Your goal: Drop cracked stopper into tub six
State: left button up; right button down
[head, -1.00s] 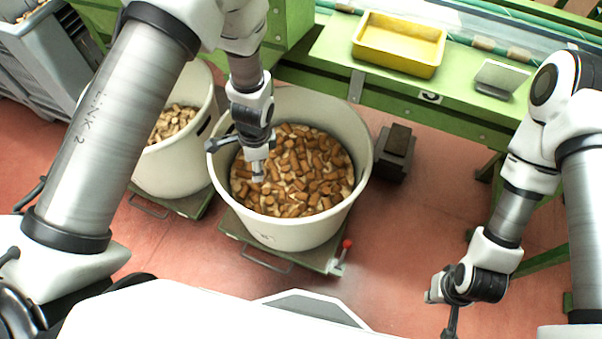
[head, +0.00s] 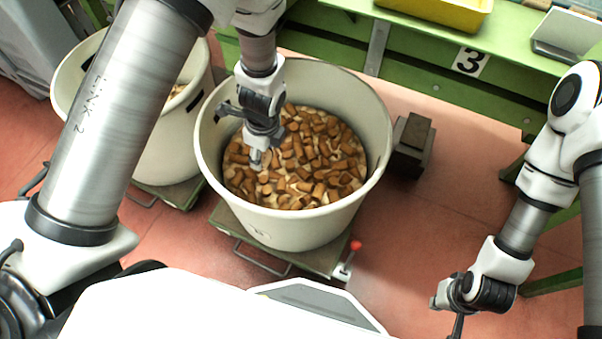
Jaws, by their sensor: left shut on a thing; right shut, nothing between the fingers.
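A large cream tub (head: 208,140) stands in the middle, filled with brown and pale cork stoppers (head: 300,165). A faint mark is on its front, too small to read as a number. My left gripper (head: 256,160) points down inside the tub's rim, over the left part of the corks. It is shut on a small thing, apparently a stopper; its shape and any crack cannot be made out. My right gripper (head: 457,330) is shut and empty over the floor at the lower right, partly cut off by the frame edge.
A second cream tub (head: 150,160) stands at left, partly behind my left arm. The middle tub rests on a green platform (head: 315,255) with a red knob (head: 356,245). A green bench (head: 420,50) with a "3" sign (head: 470,62) and yellow tray (head: 440,10) runs behind.

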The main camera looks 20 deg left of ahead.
pick_arm(q)
jog(key=o, duration=0.8)
notch_tip(320, 180, up, 12)
jog(key=d, duration=0.1)
jog(key=shift+d, duration=0.2)
jog(key=shift+s, duration=0.1)
